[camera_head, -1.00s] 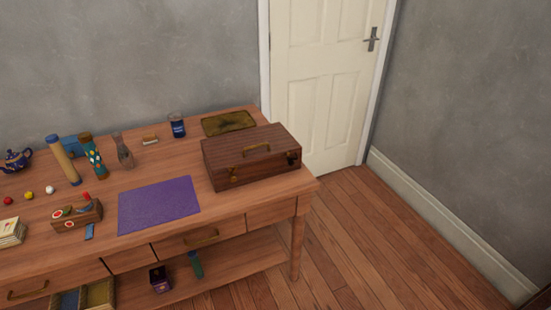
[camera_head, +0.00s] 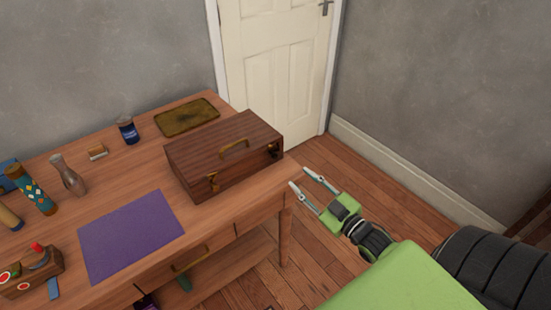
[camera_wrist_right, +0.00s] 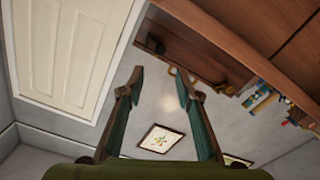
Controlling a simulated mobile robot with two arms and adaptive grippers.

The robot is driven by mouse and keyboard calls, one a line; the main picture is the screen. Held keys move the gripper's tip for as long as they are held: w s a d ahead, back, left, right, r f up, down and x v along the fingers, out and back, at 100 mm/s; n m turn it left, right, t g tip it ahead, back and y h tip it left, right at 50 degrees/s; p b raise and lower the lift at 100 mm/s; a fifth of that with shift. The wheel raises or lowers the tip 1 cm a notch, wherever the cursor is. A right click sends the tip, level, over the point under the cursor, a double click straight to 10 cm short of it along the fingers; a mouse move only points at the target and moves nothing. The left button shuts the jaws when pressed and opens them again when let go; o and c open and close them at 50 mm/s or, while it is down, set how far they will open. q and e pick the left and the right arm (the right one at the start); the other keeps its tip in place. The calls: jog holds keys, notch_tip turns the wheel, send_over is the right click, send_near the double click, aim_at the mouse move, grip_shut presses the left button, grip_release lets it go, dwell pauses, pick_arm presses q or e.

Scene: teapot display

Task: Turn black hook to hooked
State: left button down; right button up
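A dark brown wooden case (camera_head: 222,150) with a brass handle stands closed at the right end of the table. The black hook (camera_head: 273,150) is on the right part of its front face. It also shows in the right wrist view (camera_wrist_right: 155,44), just beyond the fingertips; its exact turn is too small to tell. My left gripper is not in view.
The wooden table (camera_head: 130,170) holds a purple mat (camera_head: 130,235), a blue-labelled glass (camera_head: 128,130), a vase (camera_head: 68,175) and a brass-coloured tray (camera_head: 188,116). A white door (camera_head: 280,60) stands behind. The floor (camera_head: 350,185) right of the table is clear.

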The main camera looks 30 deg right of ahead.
aim_at(276, 157)
jog(key=w, duration=0.7)
jog(key=w+a, duration=0.1)
jog(key=w, duration=0.3)
jog(key=shift+w+f, duration=0.1)
jog(key=shift+w, duration=0.15)
grip_shut()
